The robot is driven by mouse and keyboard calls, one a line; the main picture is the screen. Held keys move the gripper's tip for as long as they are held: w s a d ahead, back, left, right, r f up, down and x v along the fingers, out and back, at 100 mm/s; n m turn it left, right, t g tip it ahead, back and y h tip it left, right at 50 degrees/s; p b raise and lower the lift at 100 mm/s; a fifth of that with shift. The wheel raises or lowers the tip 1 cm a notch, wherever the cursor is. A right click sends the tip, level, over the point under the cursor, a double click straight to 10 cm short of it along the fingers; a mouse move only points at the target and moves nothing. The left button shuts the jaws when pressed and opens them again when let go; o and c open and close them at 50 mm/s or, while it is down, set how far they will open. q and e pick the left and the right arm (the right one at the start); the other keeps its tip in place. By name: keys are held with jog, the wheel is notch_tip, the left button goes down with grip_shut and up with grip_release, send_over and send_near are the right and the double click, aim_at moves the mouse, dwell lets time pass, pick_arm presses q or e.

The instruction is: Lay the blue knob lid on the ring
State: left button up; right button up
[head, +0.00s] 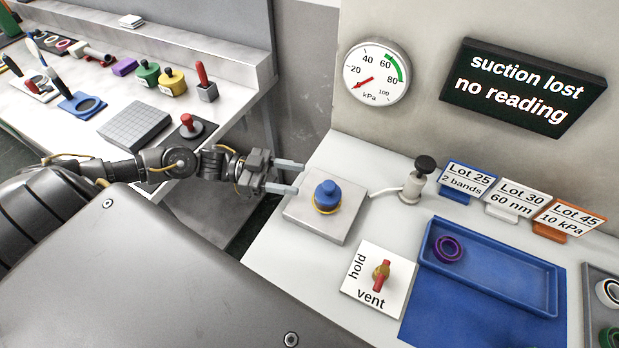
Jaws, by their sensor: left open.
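The blue knob lid (327,193) stands upright on a square grey plate (301,216). A thin yellow ring (326,211) shows around the lid's base; I cannot tell whether the lid lies fully flat on it. My left gripper (299,178) comes in from the left, open and empty. Its two fingers point at the lid, with their tips just left of it and apart from it. My right gripper is not in view.
A red-handled valve (381,275) marked hold and vent is in front. A gauge (376,71) has its needle at the low end; a sign (523,86) reads "suction lost no reading". A metal fitting (410,184) and a blue tray (498,278) with a purple ring (447,248) stand right.

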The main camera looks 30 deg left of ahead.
pick_arm(q)
jog(key=v, duration=0.5)
jog(key=shift+s+a, duration=0.1)
jog(key=shift+a, duration=0.15)
